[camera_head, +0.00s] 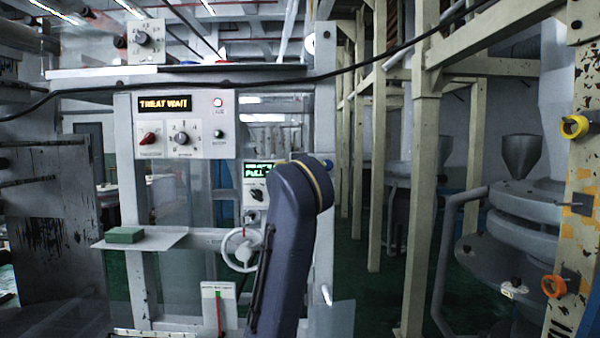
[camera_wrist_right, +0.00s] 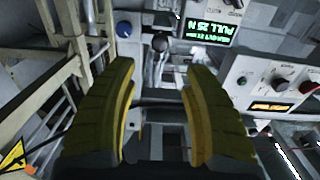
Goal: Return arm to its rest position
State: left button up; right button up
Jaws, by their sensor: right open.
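My right gripper (camera_wrist_right: 161,72) shows in the right wrist view with its two yellow fingers apart and nothing held between them. Beyond the fingertips are a lever with a round dark end (camera_wrist_right: 160,43) and a blue knob (camera_wrist_right: 124,29). The fingers appear clear of both. In the head view my dark blue right arm (camera_head: 285,250) rises in front of the control frame, its upper end beside a small green display (camera_head: 257,170). The gripper itself is hidden there behind the arm. My left gripper is in neither view.
A panel reading "TREAT WAIT" (camera_head: 163,104) hangs above a shelf holding a green block (camera_head: 124,235). A white handwheel (camera_head: 240,249) is close left of my arm. A black cable (camera_head: 345,72) crosses overhead. Cream posts (camera_head: 425,150) and a grey machine (camera_head: 520,240) stand right.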

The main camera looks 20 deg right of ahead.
dwell(0.3)
